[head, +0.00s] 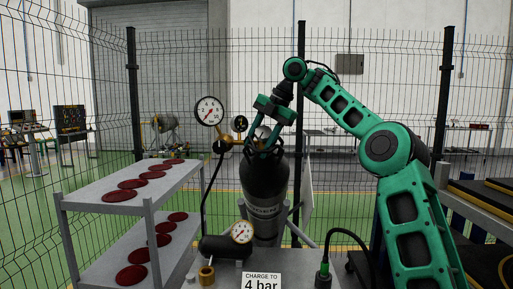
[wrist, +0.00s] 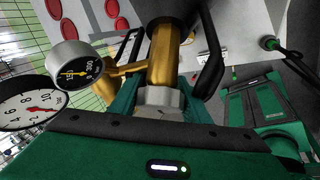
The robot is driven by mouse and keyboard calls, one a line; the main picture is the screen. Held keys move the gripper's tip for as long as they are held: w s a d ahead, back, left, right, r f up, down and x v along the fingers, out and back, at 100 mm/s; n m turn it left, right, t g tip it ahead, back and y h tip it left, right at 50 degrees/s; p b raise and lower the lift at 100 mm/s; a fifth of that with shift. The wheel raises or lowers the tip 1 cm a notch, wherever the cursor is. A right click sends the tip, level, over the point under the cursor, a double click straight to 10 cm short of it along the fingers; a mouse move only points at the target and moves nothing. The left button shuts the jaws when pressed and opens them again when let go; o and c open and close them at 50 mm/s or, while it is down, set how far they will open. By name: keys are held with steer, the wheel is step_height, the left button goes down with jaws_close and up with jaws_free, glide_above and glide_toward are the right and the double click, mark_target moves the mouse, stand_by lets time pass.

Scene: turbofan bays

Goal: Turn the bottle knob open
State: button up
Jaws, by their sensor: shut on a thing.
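The dark grey bottle (head: 264,178) stands upright in the middle of the head view. My gripper (head: 263,145) reaches down over its top, with one green finger on either side of the valve. In the wrist view, the pale grey knob (wrist: 160,98) sits between the fingers of my gripper (wrist: 161,106), at the end of the brass valve body (wrist: 164,58). The fingers are shut on the knob. The palm hides part of it. How far the knob is turned cannot be told.
A large dial gauge (head: 209,111) and a small gauge (head: 240,124) stick out left of the valve, close to my gripper. A third gauge (head: 242,232) and a "CHARGE TO 4 bar" sign (head: 261,281) are in front. A shelf rack (head: 104,200) with red discs stands left.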

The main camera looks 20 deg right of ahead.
mark_target(263, 128)
steer(key=shift+a+r, duration=0.15)
steer(key=shift+a, duration=0.05)
stand_by(0.5)
steer(key=o, duration=1)
steer(key=shift+d, duration=0.1)
steer(key=shift+w+v, duration=0.15)
steer(key=shift+v, duration=1.6)
steer(key=shift+w+v, duration=0.15)
steer(key=shift+v, duration=1.55)
steer(key=shift+r, duration=0.3)
steer(key=shift+s+r, duration=0.1)
steer(key=shift+s, duration=0.05)
